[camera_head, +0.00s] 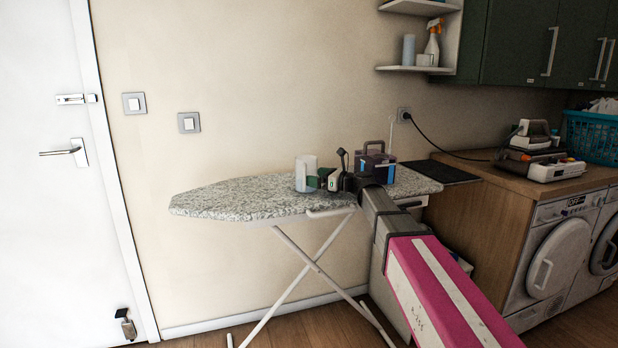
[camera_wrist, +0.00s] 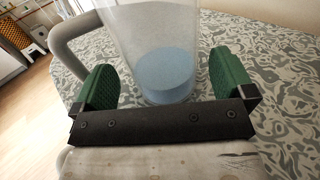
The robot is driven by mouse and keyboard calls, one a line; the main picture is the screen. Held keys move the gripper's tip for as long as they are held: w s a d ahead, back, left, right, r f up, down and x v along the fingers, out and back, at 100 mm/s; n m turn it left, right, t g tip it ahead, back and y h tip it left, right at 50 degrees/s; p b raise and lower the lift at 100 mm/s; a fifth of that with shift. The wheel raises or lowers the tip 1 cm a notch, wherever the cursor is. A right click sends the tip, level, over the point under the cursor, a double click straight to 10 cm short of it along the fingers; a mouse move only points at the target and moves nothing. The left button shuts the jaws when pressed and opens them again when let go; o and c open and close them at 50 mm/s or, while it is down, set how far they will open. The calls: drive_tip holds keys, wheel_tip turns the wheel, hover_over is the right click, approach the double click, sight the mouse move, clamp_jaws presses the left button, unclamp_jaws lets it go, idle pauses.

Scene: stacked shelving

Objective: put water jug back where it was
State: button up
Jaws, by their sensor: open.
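The water jug (camera_head: 306,172) is a clear, whitish vessel standing upright on the ironing board (camera_head: 235,199). In the wrist view the jug (camera_wrist: 150,30) shows blue water at its bottom and a grey handle on the left. My gripper (camera_head: 322,180) reaches over the board from the right, close beside the jug. In the wrist view my gripper (camera_wrist: 161,82) is open, with one green finger on each side of the jug's lower part. The right finger stands apart from the jug wall. I cannot tell whether the left finger touches it.
A dark box with a handle (camera_head: 373,165) stands on the board behind my arm. A wooden counter (camera_head: 500,180) with an iron (camera_head: 532,140) and a blue basket (camera_head: 592,137) is at the right. Wall shelves (camera_head: 415,69) hang above. The board's left part is clear.

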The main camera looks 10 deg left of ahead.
drive_tip(key=v, duration=0.8)
